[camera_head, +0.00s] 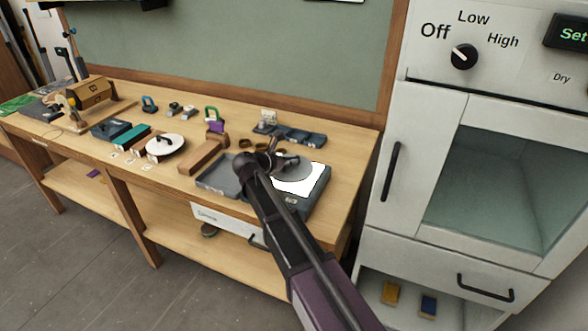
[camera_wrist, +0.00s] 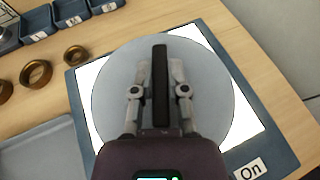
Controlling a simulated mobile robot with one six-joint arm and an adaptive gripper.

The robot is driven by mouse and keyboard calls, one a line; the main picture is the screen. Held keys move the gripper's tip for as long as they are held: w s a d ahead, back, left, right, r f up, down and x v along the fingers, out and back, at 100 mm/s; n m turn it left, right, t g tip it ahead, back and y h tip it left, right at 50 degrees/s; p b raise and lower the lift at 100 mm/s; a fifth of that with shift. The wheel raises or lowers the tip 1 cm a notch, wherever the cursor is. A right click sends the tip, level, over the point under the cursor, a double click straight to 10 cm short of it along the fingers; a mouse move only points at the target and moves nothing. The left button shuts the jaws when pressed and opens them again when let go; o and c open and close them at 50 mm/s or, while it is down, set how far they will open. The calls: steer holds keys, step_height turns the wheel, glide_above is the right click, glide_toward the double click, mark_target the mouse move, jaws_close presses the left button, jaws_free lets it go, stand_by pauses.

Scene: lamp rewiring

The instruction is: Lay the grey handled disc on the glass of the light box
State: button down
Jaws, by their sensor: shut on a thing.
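The grey handled disc (camera_wrist: 212,95) is in my gripper (camera_wrist: 160,75), which is shut on its dark bar handle (camera_wrist: 160,60). In the wrist view the disc lies over the lit white glass (camera_wrist: 90,75) of the light box, covering its middle. The light box (camera_wrist: 292,160) has a dark blue-grey frame and an "On" label. In the head view the disc (camera_head: 294,171) shows over the back left part of the bright glass (camera_head: 312,180). I cannot tell whether the disc touches the glass. My gripper hides part of the disc.
A grey tray (camera_head: 218,178) is left of the light box, with brass rings (camera_wrist: 36,73) behind it. Small blue bins (camera_head: 300,136) stand at the back. A white handled disc (camera_head: 165,145) lies further left. A white cabinet (camera_head: 450,200) stands right of the bench.

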steer(key=shift+f+b, duration=0.6)
steer(key=shift+f, duration=0.35)
steer(key=shift+f, duration=0.1)
steer(key=c, duration=0.6)
jaws_free()
steer(key=shift+c, duration=0.2)
steer(key=shift+s+r, duration=0.1)
steer(key=shift+r, duration=0.15)
steer(key=p+v, duration=0.4)
steer(key=v, duration=0.7)
steer(key=shift+s+a+p, duration=0.3)
